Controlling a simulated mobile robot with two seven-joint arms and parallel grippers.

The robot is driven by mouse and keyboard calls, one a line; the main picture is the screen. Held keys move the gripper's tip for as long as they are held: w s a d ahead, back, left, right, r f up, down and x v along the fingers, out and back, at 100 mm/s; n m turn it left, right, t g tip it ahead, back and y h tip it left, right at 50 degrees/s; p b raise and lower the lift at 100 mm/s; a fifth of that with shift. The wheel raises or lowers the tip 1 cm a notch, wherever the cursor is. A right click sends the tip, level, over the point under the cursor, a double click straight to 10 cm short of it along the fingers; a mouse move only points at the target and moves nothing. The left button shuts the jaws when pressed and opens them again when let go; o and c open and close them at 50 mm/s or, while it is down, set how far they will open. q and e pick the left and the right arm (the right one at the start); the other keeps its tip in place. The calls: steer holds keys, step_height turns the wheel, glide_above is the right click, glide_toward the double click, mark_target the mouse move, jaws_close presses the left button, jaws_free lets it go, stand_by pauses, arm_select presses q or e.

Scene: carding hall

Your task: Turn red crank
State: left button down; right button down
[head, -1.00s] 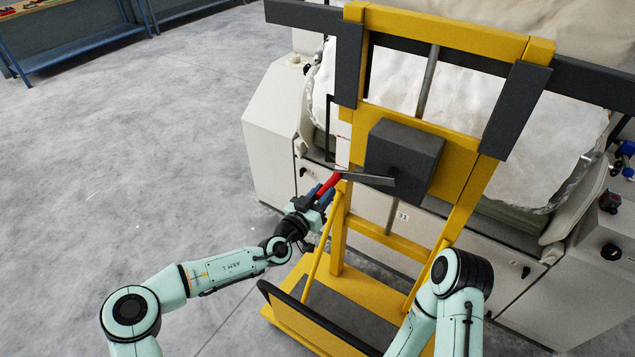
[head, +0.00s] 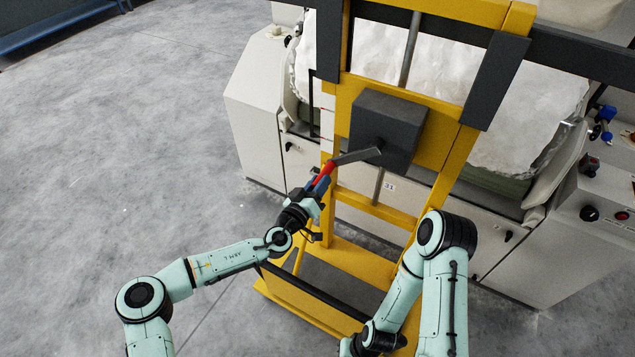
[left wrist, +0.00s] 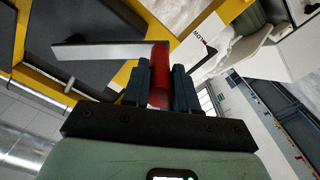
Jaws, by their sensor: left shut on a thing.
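The red crank handle (head: 327,169) sits at the end of a grey metal crank arm (head: 355,156), which runs left and slightly down from a dark grey box (head: 392,118) on a yellow lifting frame (head: 455,150). My left gripper (head: 320,183) is shut on the red handle. In the left wrist view, the handle (left wrist: 159,70) stands between the two blue fingers of the left gripper (left wrist: 158,88), with the crank arm (left wrist: 98,50) reaching left from it. My right arm shows at the lower right in the head view, but its fingers are out of view.
The yellow frame stands close in front of a pale machine (head: 255,120) holding white fibre. Black side bars (head: 495,80) flank the frame's top. A black bar (head: 318,290) crosses low at the front. Grey floor (head: 120,170) is clear to the left.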

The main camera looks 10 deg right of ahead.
arm_select(q)
steer(key=shift+s+d+f, duration=0.15)
steer(key=shift+s+f, duration=0.15)
steer(key=shift+f, duration=0.25)
steer(key=c, duration=0.9)
jaws_free()
steer(key=shift+c, duration=0.2)
steer(key=shift+o, duration=0.3)
steer(key=shift+r, duration=0.25)
arm_select(e)
steer(key=shift+s, duration=0.1)
arm_select(q)
steer(key=shift+w, duration=0.1)
steer(key=shift+a, duration=0.25)
steer(key=b+v, duration=0.2)
steer(key=v, duration=1.1)
arm_select(e)
steer(key=s+f, duration=0.2)
steer(key=shift+f, duration=0.35)
